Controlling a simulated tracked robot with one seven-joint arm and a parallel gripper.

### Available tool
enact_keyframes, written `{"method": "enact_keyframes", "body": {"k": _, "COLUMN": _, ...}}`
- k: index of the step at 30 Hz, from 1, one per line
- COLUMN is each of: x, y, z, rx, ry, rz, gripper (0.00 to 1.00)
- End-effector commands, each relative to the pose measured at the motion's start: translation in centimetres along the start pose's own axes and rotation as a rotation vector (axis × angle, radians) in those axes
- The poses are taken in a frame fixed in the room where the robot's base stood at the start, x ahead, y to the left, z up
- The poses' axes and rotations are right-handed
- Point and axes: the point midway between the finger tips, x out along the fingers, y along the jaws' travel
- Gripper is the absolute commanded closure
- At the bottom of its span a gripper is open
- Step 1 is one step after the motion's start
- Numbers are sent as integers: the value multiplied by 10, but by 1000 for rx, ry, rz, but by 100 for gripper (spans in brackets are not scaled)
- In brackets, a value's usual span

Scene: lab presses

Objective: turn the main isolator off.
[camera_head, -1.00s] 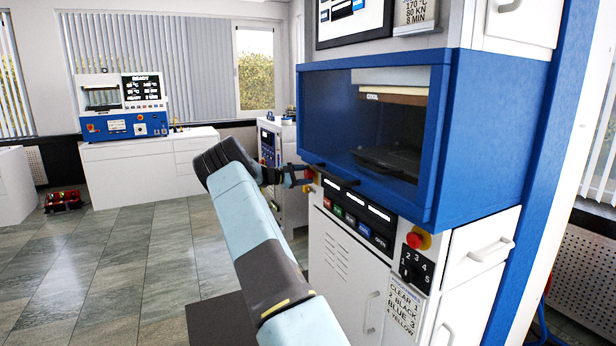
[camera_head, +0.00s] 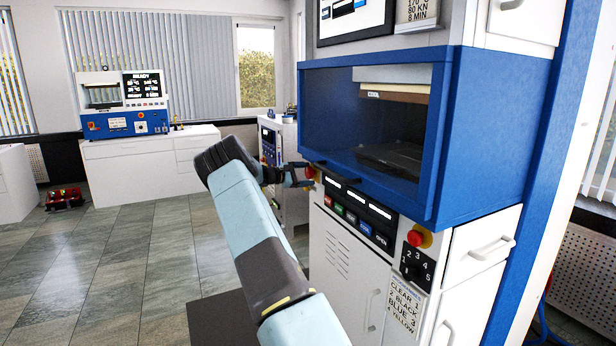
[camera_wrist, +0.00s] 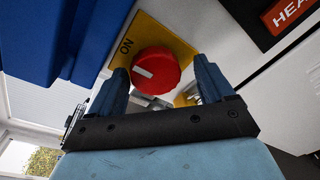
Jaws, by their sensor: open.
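The main isolator is a red round knob (camera_wrist: 156,71) with a white pointer mark, on a yellow plate (camera_wrist: 150,32) lettered ON. The white mark lies on the knob's left side, on the side of the ON lettering. In the head view the red knob (camera_head: 311,172) shows small at the press's left front edge. My gripper (camera_wrist: 160,75) is open, with one blue finger on either side of the knob in the wrist view. I cannot tell whether the fingers touch it. In the head view my gripper (camera_head: 300,176) is beside the knob, partly hiding it.
The blue press hood (camera_head: 440,140) overhangs the button panel (camera_head: 355,216) close to my gripper. A separate red stop button (camera_head: 419,238) sits further right. A second press (camera_head: 123,105) stands on a white bench at the back left.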

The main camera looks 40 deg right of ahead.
Motion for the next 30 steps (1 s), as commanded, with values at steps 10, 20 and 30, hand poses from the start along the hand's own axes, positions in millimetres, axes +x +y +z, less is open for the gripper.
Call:
{"method": "enact_keyframes", "body": {"k": 10, "x": -44, "y": 1, "z": 0, "rx": 1, "ry": 2, "rz": 3, "gripper": 19}}
{"method": "enact_keyframes", "body": {"k": 20, "x": -105, "y": -2, "z": 0, "rx": -1, "ry": 1, "rz": 1, "gripper": 19}}
{"method": "enact_keyframes", "body": {"k": 30, "x": -136, "y": -3, "z": 0, "rx": -2, "ry": 0, "rz": -1, "gripper": 19}}
